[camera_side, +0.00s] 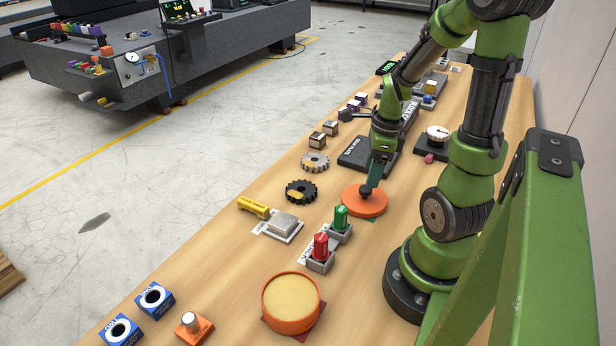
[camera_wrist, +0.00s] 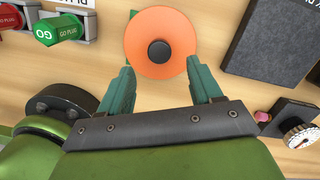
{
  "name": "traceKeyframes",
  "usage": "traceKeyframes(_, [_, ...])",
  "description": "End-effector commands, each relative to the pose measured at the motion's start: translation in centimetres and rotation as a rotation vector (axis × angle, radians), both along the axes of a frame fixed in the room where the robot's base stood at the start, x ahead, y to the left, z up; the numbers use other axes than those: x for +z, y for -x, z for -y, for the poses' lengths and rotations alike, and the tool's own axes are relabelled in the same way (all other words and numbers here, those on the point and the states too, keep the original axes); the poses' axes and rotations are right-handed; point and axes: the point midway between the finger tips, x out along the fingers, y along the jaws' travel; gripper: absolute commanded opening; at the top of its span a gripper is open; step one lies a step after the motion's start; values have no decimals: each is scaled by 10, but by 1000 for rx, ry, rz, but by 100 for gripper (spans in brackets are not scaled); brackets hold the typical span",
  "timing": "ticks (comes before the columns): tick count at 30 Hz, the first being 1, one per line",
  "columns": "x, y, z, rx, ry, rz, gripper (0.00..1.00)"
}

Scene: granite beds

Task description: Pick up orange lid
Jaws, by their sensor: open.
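The orange lid (camera_side: 364,202) is a flat round disc with a dark knob in its centre, lying on the wooden bench over a small green patch. In the wrist view the lid (camera_wrist: 161,43) is at top centre, with its black knob (camera_wrist: 159,51) facing the camera. My gripper (camera_wrist: 160,75) is open, its two green fingers spread at the lid's lower edge. In the side view my gripper (camera_side: 369,187) is right at the lid and hides part of the knob. I cannot tell whether the fingers touch the lid. Nothing is held.
Green and red GO plugs (camera_side: 341,217) (camera_side: 320,246) stand in grey holders close to the lid. A dark grey block (camera_wrist: 268,40) lies on its other side, with a dial gauge (camera_side: 437,134) nearby. An orange round container (camera_side: 291,318) sits at the front.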

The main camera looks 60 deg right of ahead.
Motion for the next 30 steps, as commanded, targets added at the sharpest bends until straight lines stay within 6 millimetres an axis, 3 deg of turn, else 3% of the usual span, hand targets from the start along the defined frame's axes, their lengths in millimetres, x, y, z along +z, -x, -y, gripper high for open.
traceKeyframes(9, [-42, -7, -4, 0, -4, -4, 64])
traceKeyframes(19, [-50, -8, -4, 1, 0, 0, 64])
traceKeyframes(30, [-49, -8, -4, 1, 0, 0, 9])
